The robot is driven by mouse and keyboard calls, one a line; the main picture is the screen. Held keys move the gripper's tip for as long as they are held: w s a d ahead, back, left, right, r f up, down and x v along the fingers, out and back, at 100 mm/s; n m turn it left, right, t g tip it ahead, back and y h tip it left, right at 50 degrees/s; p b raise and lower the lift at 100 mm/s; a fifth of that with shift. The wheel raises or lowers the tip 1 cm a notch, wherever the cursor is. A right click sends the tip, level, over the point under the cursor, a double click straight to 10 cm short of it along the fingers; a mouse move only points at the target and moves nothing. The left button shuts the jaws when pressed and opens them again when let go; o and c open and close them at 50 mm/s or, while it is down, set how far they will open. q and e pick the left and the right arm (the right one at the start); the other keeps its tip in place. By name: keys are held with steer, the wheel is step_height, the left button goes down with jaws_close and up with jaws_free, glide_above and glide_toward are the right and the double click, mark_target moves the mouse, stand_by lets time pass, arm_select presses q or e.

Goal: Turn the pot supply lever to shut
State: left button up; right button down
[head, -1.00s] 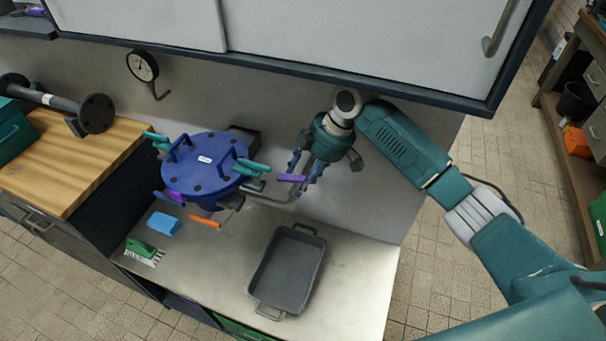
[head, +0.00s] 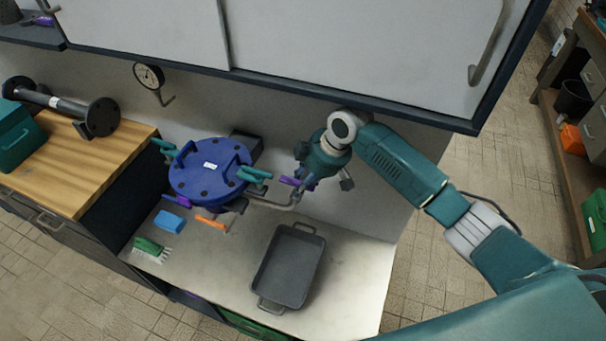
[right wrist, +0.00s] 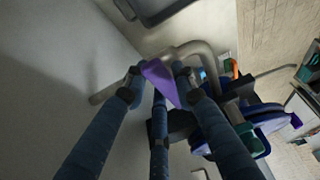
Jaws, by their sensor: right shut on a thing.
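The purple lever (head: 288,181) sits on a grey pipe (head: 270,203) just right of the blue round pot (head: 210,172). My right gripper (head: 299,184) comes down on it from above and partly hides it. In the right wrist view the purple lever (right wrist: 160,84) lies between the blue fingers of the right gripper (right wrist: 158,77), which are shut on it. The grey pipe (right wrist: 195,50) bends close beside the fingertips there. I cannot read any label naming the lever. My left gripper is out of view.
Teal clamp handles (head: 254,174) and an orange lever (head: 211,221) are at the pot. A grey tray (head: 287,268), a blue sponge (head: 169,222) and a green brush (head: 148,246) lie on the bench. A wall cabinet (head: 340,55) overhangs the arm. The bench's front right is clear.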

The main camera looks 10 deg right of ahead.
steer(key=c, duration=1.4)
jaws_free()
steer(key=shift+r, duration=0.1)
steer(key=shift+s+d+r, duration=0.1)
steer(key=shift+d+r, duration=0.1)
steer(key=shift+r, duration=0.1)
steer(key=s+d, duration=0.2)
steer(key=d, duration=0.1)
steer(key=s+d, duration=0.2)
steer(key=d, duration=0.1)
steer(key=s+d, duration=0.3)
steer(key=shift+s+d+r, duration=0.1)
steer(key=shift+d+r, duration=0.05)
steer(key=shift+d, duration=0.2)
